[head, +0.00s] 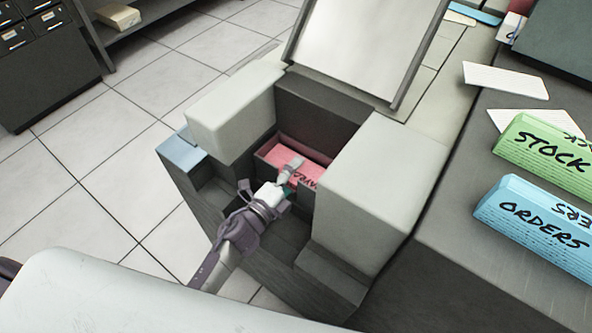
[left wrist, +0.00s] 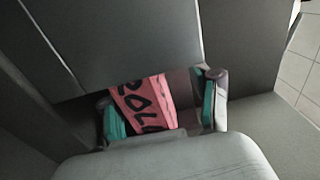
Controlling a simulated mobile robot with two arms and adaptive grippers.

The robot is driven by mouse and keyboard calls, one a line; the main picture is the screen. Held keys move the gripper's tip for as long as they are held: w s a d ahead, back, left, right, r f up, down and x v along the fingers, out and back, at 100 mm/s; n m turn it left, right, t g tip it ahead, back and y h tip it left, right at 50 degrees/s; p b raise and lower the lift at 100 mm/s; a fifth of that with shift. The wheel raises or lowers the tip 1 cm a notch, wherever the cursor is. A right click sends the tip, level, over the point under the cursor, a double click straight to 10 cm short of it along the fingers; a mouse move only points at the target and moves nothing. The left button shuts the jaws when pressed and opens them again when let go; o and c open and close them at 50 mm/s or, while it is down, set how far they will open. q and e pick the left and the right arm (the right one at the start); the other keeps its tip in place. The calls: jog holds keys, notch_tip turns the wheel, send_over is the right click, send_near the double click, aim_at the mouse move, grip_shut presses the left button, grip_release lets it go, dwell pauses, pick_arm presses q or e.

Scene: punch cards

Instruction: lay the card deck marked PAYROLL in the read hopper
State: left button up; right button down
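The pink deck (head: 311,167) lies in the dark recess of the read hopper (head: 320,112), between two pale blocks. Black letters on it are partly covered by my left gripper (head: 291,178); part of what looks like PAYROLL shows. In the left wrist view the pink deck (left wrist: 143,100) is between the green-padded fingers of my left gripper (left wrist: 162,112). The fingers are apart, with a gap between the deck and the right-hand finger. Whether the left-hand finger touches the deck I cannot tell. My right gripper is not in view.
A green STOCK deck (head: 545,150) and a blue ORDERS deck (head: 535,222) lie on the grey top (head: 455,205) at right. Loose white cards (head: 505,80) lie behind them. A tilted panel (head: 362,45) rises behind the hopper. Tiled floor (head: 100,150) is clear at left.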

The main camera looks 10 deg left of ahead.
pick_arm(q)
jog(key=v, duration=1.2)
jog(key=shift+w, duration=0.1)
